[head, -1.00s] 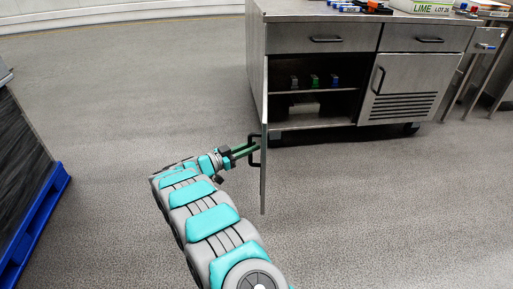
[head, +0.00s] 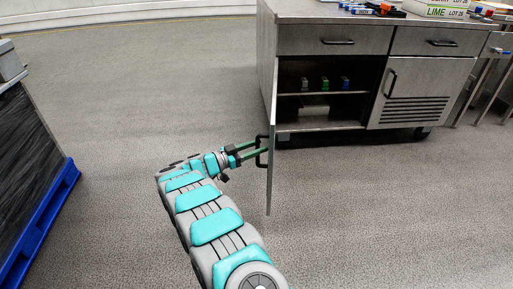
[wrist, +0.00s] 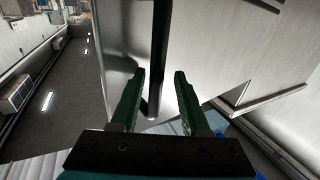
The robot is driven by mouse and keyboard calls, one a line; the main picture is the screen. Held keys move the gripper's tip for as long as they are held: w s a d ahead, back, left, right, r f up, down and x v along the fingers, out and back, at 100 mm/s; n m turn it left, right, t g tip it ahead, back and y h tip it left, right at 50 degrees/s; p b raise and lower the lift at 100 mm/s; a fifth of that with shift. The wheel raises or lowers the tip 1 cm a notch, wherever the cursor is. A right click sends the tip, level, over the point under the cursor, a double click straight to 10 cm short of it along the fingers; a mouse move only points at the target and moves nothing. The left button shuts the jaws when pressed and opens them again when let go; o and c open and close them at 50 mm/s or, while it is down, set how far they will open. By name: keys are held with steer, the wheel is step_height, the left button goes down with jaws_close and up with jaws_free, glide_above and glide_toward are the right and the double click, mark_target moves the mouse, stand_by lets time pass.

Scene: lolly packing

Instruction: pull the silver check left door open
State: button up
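The silver left door (head: 271,180) stands swung well out from the steel cabinet, nearly edge-on in the head view. It fills much of the wrist view as a grey panel (wrist: 220,60). Its black bar handle (head: 259,160) is on the door's left face. My gripper (head: 260,148) is at this handle, its green fingers pointing at the door. In the wrist view the handle (wrist: 159,45) runs between the two fingers, with visible gaps on both sides. The gripper is open around the handle, not visibly clamped on it.
The open compartment shows a shelf (head: 330,93) with several small coloured items. A closed right door (head: 420,85) and two drawers adjoin it. Boxes and tools lie on the countertop (head: 300,12). A blue pallet (head: 45,215) stands at the left. The floor (head: 150,90) between is clear.

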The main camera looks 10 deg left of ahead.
steer(key=shift+s, duration=0.1)
steer(key=v, duration=0.7)
steer(key=shift+s+a, duration=0.25)
steer(key=shift+a, duration=0.05)
